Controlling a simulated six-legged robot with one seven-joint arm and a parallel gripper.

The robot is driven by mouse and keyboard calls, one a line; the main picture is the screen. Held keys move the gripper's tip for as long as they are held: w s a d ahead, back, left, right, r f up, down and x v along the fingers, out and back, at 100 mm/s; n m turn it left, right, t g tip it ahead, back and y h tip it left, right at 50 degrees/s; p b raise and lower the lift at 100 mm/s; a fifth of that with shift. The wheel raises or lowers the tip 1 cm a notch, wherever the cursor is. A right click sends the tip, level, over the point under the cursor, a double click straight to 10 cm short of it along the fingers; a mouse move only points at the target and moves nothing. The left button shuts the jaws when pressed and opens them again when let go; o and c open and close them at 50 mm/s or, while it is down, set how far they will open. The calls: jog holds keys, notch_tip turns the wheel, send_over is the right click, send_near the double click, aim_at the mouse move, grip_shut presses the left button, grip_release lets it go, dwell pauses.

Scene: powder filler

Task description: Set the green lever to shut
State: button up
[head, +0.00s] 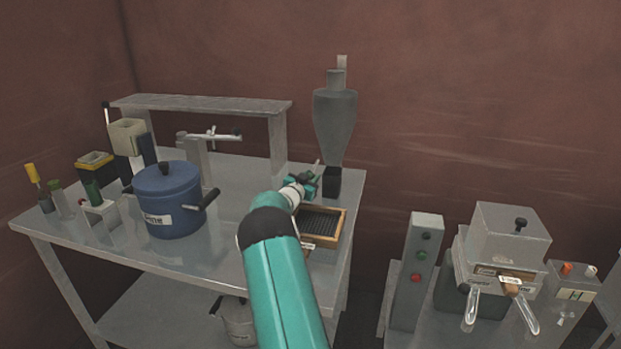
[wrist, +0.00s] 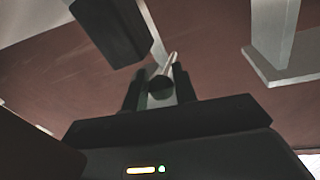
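The grey hopper (head: 335,110) stands on a black outlet block (head: 331,181) at the right back of the metal table. A thin pale rod (head: 317,167) slants up beside the outlet, at my gripper (head: 303,183). In the wrist view, a pale rod with a dark round end (wrist: 160,88) lies between the two black fingers of my gripper (wrist: 159,90). It may be the lever; its green colour does not show clearly. The fingers stand apart on either side of it; whether they press on it I cannot tell. My arm hides part of this area in the head view.
A wooden-framed tray (head: 340,232) lies just below the outlet. A blue pot (head: 167,205) stands to the left, with a metal stand (head: 195,145) behind it. A raised shelf (head: 200,105) runs along the back. A button box (head: 418,250) stands to the right.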

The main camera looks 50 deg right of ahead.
jog(key=o, duration=0.3)
jog(key=shift+d+f, duration=0.1)
jog(key=shift+f, duration=0.1)
jog(key=shift+r, duration=0.2)
jog(key=shift+a, duration=0.5)
jog(key=shift+v, duration=6.5)
jog(key=shift+s, duration=0.1)
jog(key=shift+c, duration=0.4)
